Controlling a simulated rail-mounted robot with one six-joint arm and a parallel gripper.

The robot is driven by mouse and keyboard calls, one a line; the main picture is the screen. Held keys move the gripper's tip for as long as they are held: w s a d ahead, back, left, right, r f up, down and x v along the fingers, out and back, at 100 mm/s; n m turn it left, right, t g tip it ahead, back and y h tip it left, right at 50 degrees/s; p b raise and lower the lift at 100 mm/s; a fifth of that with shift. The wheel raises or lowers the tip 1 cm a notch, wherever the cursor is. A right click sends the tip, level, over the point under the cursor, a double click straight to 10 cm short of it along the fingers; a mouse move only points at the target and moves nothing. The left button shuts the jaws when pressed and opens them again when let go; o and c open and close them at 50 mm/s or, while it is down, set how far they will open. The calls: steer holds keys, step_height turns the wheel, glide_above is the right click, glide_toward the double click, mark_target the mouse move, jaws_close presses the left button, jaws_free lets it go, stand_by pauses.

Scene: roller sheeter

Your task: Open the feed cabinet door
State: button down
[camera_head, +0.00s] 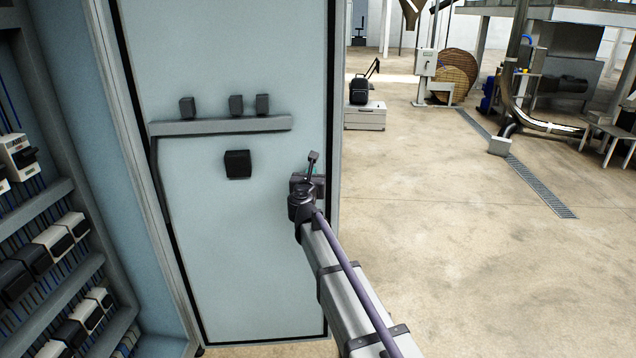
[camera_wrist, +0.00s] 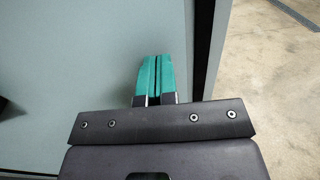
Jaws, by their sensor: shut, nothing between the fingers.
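The feed cabinet door (camera_head: 240,240) stands swung open in the head view, its pale blue face with a dark seal toward me. The open cabinet (camera_head: 70,190) is at left, with rows of electrical parts inside. My gripper (camera_wrist: 157,78) has its teal fingers pressed together with nothing between them. In the wrist view the fingers point at the door's flat face (camera_wrist: 70,60), close to its right edge; I cannot tell whether they touch it. In the head view my arm comes from the lower right and mostly hides the fingers.
A grey bar (camera_head: 220,125) with small black blocks and a black box (camera_head: 237,164) sit on the door face. Open concrete floor (camera_head: 440,230) lies right of the door. A drain grate (camera_head: 520,170), a low white cabinet (camera_head: 365,116) and machinery (camera_head: 560,85) stand farther off.

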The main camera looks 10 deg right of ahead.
steer(key=shift+x, duration=0.8)
steer(key=shift+a, duration=0.1)
steer(key=shift+s, duration=0.1)
